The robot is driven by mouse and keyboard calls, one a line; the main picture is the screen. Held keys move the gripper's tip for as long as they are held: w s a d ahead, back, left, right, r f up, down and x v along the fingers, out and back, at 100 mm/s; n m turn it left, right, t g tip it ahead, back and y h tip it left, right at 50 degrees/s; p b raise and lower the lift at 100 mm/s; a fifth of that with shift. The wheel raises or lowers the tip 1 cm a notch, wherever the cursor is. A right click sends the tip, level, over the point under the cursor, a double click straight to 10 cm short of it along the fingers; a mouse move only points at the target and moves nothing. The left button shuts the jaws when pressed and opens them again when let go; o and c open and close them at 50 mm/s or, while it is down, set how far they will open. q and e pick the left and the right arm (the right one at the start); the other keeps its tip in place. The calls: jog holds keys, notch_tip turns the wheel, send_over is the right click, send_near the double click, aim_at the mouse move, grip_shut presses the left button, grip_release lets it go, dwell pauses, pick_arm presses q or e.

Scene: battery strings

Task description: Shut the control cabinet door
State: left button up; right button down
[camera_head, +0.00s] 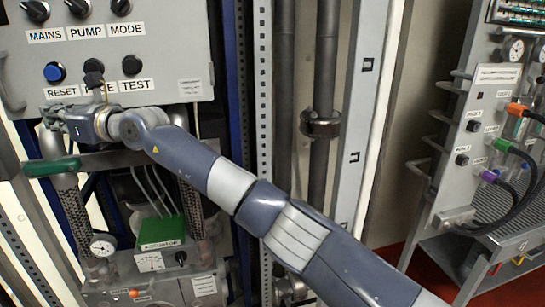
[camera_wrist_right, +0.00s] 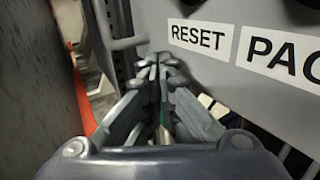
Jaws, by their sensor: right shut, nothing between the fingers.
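The control cabinet door (camera_head: 150,35) appears to be the grey panel at the upper left of the head view, with MAINS, PUMP, MODE, RESET and TEST labels. It has a bar handle (camera_head: 10,85) on its left edge. How far the door stands open is hard to tell. My right gripper (camera_head: 48,118) is at the door's lower left corner, below the RESET label. In the right wrist view the right gripper (camera_wrist_right: 158,65) is shut and empty, its tips close to the panel's (camera_wrist_right: 220,75) edge; contact is unclear. My left gripper is out of view.
Below the door are a green-handled valve (camera_head: 52,167), a gauge (camera_head: 103,245), hoses and a green actuator box (camera_head: 160,232). Vertical pipes (camera_head: 325,60) stand behind my right arm. A rack with coloured plugs (camera_head: 495,130) stands at the right.

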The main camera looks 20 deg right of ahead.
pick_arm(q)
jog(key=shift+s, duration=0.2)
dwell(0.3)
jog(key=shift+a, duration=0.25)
